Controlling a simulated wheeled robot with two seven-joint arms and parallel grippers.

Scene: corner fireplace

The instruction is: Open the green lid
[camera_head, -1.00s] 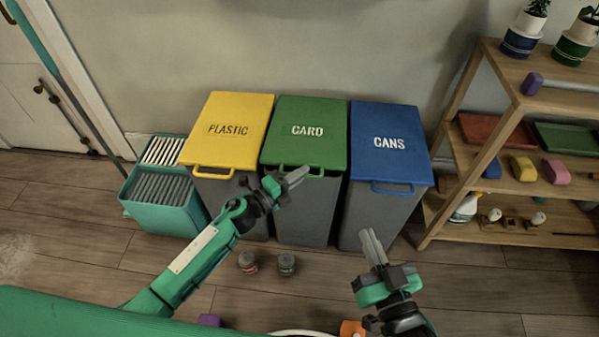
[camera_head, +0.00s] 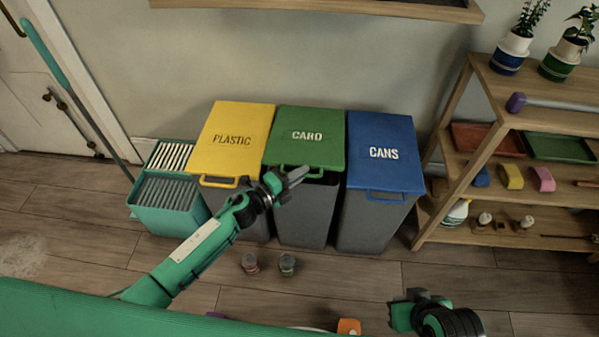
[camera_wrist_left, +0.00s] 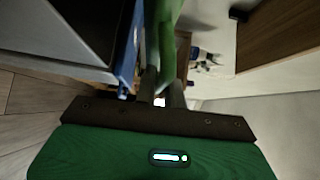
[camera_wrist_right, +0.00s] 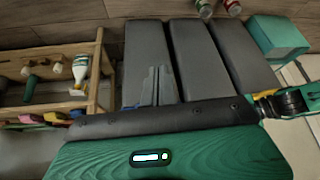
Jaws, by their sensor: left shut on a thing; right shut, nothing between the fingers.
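The green lid (camera_head: 308,140) marked CARD covers the middle grey bin (camera_head: 305,215). Its front edge sits slightly raised, with a dark gap beneath. My left gripper (camera_head: 292,178) is shut on the lid's front handle (camera_head: 322,172). In the left wrist view, green lid material (camera_wrist_left: 166,35) runs between the left fingers (camera_wrist_left: 160,85). My right gripper (camera_wrist_right: 158,88) is shut and empty, pointing toward the grey bins in the right wrist view. In the head view only its green and black body shows at the lower right; its fingertips are hard to make out.
The yellow PLASTIC lid (camera_head: 232,140) and blue CANS lid (camera_head: 383,152) flank the green one closely. Two small cans (camera_head: 287,264) stand on the floor in front. A wooden shelf (camera_head: 480,160) stands at right, a teal crate (camera_head: 165,190) at left.

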